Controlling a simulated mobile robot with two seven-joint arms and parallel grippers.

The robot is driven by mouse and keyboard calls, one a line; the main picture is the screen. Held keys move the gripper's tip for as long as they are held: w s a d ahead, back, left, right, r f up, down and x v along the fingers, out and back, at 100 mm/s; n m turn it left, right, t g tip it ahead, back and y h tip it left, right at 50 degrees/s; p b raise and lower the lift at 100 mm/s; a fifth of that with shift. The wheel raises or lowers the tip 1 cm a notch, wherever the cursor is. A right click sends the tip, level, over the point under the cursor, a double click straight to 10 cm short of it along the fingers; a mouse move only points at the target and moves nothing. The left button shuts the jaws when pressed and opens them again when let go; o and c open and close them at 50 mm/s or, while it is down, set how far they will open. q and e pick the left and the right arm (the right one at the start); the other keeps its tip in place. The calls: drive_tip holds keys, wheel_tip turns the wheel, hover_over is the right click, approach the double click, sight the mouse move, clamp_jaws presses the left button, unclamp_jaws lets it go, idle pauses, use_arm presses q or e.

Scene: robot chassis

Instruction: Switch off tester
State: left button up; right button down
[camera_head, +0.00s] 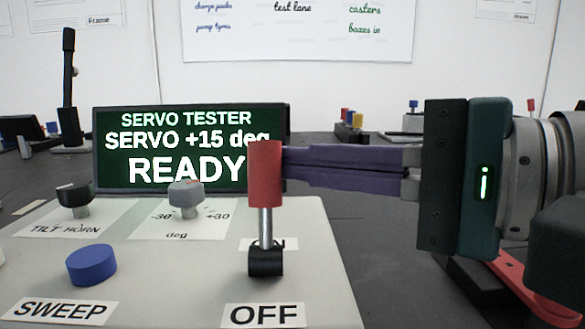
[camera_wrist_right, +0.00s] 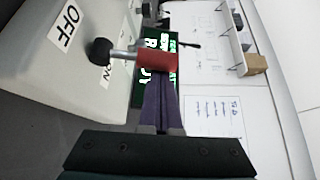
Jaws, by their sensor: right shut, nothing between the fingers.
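The tester (camera_head: 190,270) is a pale box in front of me. Its dark screen (camera_head: 112,178) reads "SERVO TESTER, SERVO +15 deg, READY". A power lever with a red handle (camera_head: 265,190) rises from a black base (camera_head: 265,262), between the OFF label (camera_head: 264,315) in front and a mostly hidden ON label behind. My right gripper (camera_head: 290,165) comes in from the right, fingers shut, tips beside the red handle. The right wrist view shows the red handle (camera_wrist_right: 157,62) at the shut fingertips (camera_wrist_right: 160,82); I cannot tell whether they touch. My left gripper is not in view.
A blue SWEEP button (camera_head: 91,265), a black TILT HORN knob (camera_head: 75,197) and a grey degree knob (camera_head: 185,195) stand on the panel left of the lever. Colored pieces (camera_head: 349,122) sit farther back on the dark table (camera_head: 320,220).

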sight(273, 169)
drive_tip(key=shift+s+f+n+y+b, duration=0.15)
drive_tip(key=shift+s+n+y+b, duration=0.2)
drive_tip(key=shift+n+b, duration=0.2)
drive_tip(key=s+n+t+y+b, duration=0.1)
drive_tip(key=s+n+y+b, duration=0.1)
drive_tip(key=b, duration=0.4)
drive_tip(key=shift+s+n, duration=0.15)
drive_tip(key=shift+n, duration=0.5)
drive_tip(key=shift+s+r+n+y+b, duration=0.2)
drive_tip(key=shift+s+n+y+b, duration=0.3)
drive_tip(key=shift+b, duration=0.65)
drive_tip(key=shift+w, duration=0.15)
